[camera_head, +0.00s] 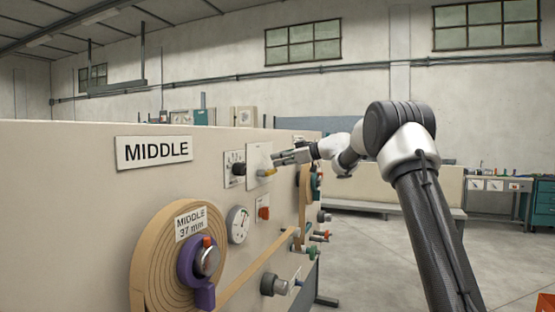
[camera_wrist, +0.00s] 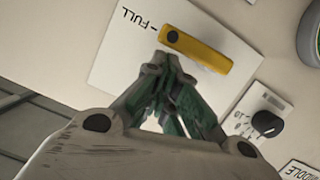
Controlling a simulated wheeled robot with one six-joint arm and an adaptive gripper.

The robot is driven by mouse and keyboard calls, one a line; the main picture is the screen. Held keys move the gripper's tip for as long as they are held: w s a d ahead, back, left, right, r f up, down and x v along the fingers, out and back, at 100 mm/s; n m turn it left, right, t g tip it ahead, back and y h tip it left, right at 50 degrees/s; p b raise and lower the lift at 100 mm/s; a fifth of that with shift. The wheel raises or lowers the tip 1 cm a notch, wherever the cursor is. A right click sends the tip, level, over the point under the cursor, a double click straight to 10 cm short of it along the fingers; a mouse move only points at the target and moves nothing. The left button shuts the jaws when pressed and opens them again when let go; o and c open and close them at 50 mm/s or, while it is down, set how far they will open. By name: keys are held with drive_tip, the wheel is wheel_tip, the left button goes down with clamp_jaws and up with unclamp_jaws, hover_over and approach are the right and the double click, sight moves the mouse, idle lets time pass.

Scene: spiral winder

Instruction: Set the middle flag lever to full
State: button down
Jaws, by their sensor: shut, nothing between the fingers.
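The middle flag lever is a yellow bar (camera_wrist: 205,50) with a dark pivot at one end, on a white plate (camera_wrist: 110,75). The plate carries the word FULL and a short mark near the pivot end. In the wrist view the bar points right and slightly down, away from FULL. In the head view the yellow lever (camera_head: 267,172) sits low on its plate (camera_head: 258,154). My gripper (camera_wrist: 164,60) is shut and empty, its fingertips beside the bar near the pivot end. I cannot tell whether they touch it. My gripper also shows in the head view (camera_head: 278,158), in front of the plate.
A dark knob (camera_wrist: 268,123) on a scale plate sits close beside the lever plate. Below are a dial gauge (camera_head: 238,224), a red switch (camera_head: 263,213) and a large tan coil (camera_head: 160,265). A MIDDLE sign (camera_head: 154,152) is at left. Open floor lies right of the panel.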

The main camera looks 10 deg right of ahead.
drive_tip(key=shift+w+d+f, duration=0.15)
drive_tip(key=shift+w+f, duration=0.05)
drive_tip(key=shift+f, duration=0.1)
idle(0.6)
